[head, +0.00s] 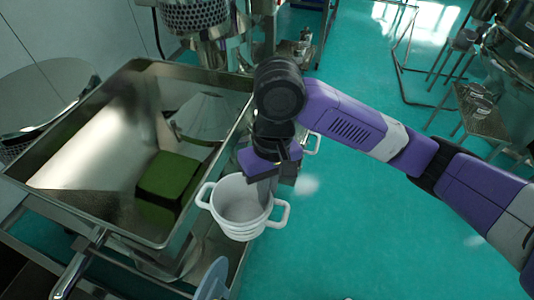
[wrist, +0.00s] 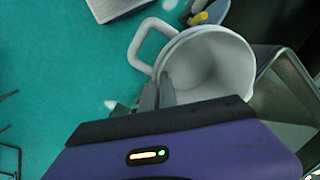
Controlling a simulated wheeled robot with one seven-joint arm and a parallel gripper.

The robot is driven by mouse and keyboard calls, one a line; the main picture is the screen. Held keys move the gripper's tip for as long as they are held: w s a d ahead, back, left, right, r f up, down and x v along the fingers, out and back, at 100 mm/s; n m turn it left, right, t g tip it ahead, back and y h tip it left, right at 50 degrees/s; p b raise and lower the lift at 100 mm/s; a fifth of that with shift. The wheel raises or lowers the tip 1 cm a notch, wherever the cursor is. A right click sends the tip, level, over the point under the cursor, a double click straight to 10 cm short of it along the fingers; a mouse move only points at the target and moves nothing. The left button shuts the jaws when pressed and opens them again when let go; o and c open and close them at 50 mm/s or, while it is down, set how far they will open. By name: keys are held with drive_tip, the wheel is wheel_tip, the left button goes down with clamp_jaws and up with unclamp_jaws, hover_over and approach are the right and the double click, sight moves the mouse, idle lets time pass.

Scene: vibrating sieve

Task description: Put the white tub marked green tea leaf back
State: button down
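The white tub (head: 232,227) has a handle on each side, and hangs open side up beside the steel tray, over the floor. Its inside looks white and empty, and no label shows. My gripper (head: 266,190) comes down from above at the tub's far right rim. In the wrist view, the tub (wrist: 215,65) fills the upper right, with one handle at its upper left. There the two fingers of my gripper (wrist: 158,92) are close together at the rim, with the tub's wall apparently between them. The fingertips are partly hidden.
A large steel tray (head: 85,160) with a dark green block (head: 170,178) in it stands left of the tub. A perforated steel drum (head: 195,17) is behind it. Steel stands (head: 485,105) are at the right. The green floor (head: 370,240) is clear in the middle.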

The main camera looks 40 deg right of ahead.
wheel_tip(320, 180, down, 34)
drive_tip(key=w+n, duration=0.1)
drive_tip(key=shift+r+n, duration=0.15)
drive_tip(key=shift+n, duration=0.25)
